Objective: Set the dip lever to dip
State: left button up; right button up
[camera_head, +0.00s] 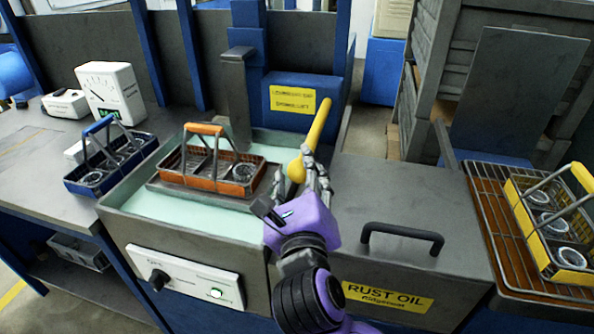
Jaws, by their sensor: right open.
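The dip lever (318,124) is a yellow bar that slants from upper right down to a round yellow knob (296,170). It stands at the right side of the wash tank (124,227), in front of a blue housing. My right gripper (303,178) is open, with its grey fingers on both sides of the knob. I cannot tell whether they touch it. An orange-handled basket (204,185) of rings sits on a dark platform (170,190) above the pale green liquid in the tank. I do not make out my left gripper.
A blue basket (98,172) of rings stands left of the tank. At right are the lidded rust oil tank (400,190) with its black handle (402,234) and a yellow basket (528,232) on a wire rack. A grey post (238,100) rises behind the orange-handled basket.

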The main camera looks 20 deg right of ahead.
pick_arm(q)
jog(key=shift+s, duration=0.1)
pick_arm(e)
jog(key=shift+w+d, duration=0.15)
jog(key=shift+w, duration=0.3)
